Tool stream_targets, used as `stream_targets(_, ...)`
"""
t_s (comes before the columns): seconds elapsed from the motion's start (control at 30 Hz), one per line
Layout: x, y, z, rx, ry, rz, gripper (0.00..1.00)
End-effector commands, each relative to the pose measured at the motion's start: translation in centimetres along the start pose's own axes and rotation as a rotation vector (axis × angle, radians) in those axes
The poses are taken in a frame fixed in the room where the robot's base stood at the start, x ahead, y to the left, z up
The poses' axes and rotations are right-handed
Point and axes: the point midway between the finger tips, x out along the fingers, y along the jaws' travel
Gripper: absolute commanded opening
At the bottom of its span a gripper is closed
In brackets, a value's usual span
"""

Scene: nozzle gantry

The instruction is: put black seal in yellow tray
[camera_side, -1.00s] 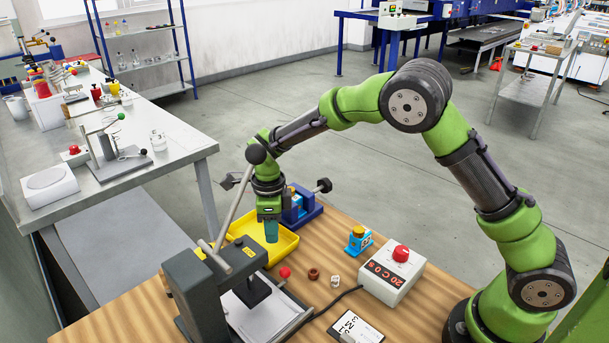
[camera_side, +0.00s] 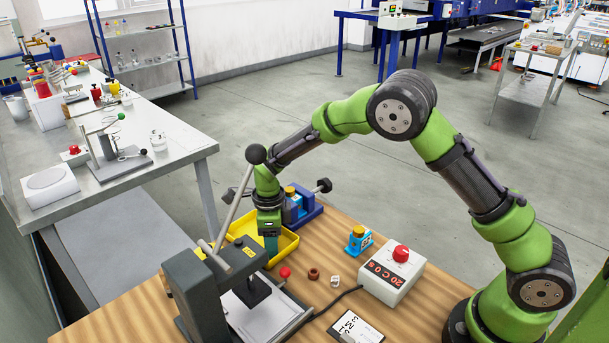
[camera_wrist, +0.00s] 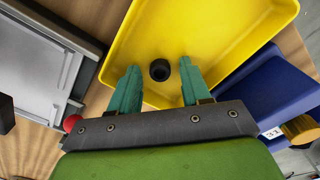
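The black seal (camera_wrist: 159,70) is a small dark ring against the yellow floor of the tray in the wrist view. It appears to lie in the tray and shows between my fingertips, touching neither. The yellow tray (camera_wrist: 218,35) fills the top of the wrist view. In the side view the tray (camera_side: 288,247) stands on the wooden table, partly behind my gripper (camera_side: 271,250). My gripper (camera_wrist: 160,80) is open, with its teal fingers spread and pointing down at the tray. The seal is hidden in the side view.
A grey lever press (camera_side: 205,290) stands in front of the tray. A blue fixture (camera_side: 305,210) is close behind it. A brown ring (camera_side: 314,273), a small white part (camera_side: 335,281), a blue-yellow bottle (camera_side: 358,240) and a control box (camera_side: 392,275) are to the right.

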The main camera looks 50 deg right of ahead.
Motion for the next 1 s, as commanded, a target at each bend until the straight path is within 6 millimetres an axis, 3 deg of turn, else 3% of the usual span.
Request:
stream_targets(0.27,-0.7,0.0,0.1,0.000,-0.002,-0.001,0.47)
stream_targets(0.7,-9.2,0.0,0.1,0.000,-0.004,-0.002,0.47)
stream_targets(1.0,-12.7,0.0,-0.2,-0.017,-0.010,-0.001,0.47)
